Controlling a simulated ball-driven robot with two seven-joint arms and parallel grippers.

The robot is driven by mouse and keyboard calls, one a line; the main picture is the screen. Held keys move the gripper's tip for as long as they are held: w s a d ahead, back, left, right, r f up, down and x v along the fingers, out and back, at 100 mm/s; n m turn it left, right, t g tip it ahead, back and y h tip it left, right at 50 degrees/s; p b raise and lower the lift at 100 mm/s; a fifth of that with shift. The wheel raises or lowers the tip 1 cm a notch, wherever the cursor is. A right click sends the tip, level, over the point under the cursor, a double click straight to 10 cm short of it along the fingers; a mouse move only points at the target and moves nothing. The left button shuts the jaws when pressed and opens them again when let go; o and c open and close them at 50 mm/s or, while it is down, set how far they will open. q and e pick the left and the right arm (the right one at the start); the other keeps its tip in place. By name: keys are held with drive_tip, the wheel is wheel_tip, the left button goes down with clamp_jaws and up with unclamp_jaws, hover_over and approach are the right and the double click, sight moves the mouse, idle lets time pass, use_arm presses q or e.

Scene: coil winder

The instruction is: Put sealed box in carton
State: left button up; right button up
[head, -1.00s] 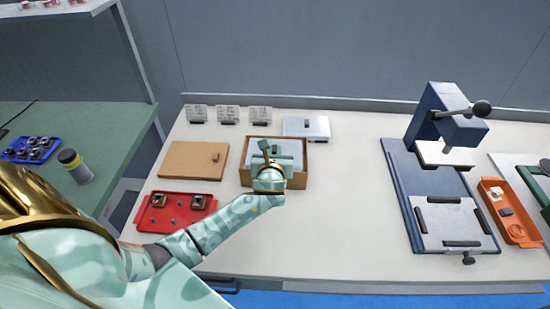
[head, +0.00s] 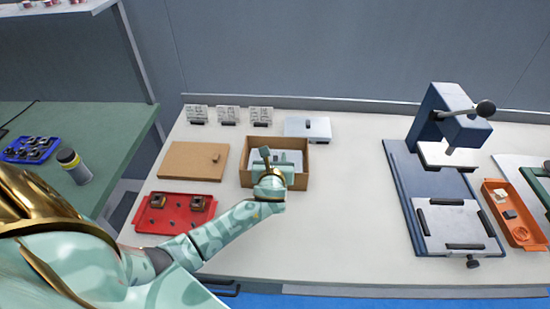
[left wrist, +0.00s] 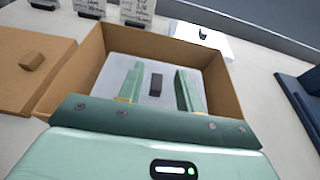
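The brown open carton (head: 245,179) stands on the white table, also seen in the left wrist view (left wrist: 72,72). A flat grey box (left wrist: 112,66) with a dark handle block (left wrist: 156,85) lies inside the carton; part of it shows in the head view (head: 293,156). My left gripper (head: 276,161) is over the carton. In the left wrist view its two green fingers (left wrist: 160,82) are spread, one on each side of the handle, with gaps between. The near part of the box is hidden behind the gripper. My right gripper is out of view.
A brown lid board (head: 190,160) with a knob lies left of the carton. A red tray (head: 170,222) with small parts is in front of it. A white lid (head: 308,128) lies behind. A blue press (head: 445,115) stands right; the table between is clear.

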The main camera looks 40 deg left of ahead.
use_arm(q)
drive_tip(key=shift+r, duration=0.2)
drive_tip(key=shift+r+p, duration=0.35)
drive_tip(key=shift+r, duration=0.2)
drive_tip(key=p+v, duration=0.3)
drive_tip(key=v, duration=0.9)
drive_tip(key=shift+f, duration=0.1)
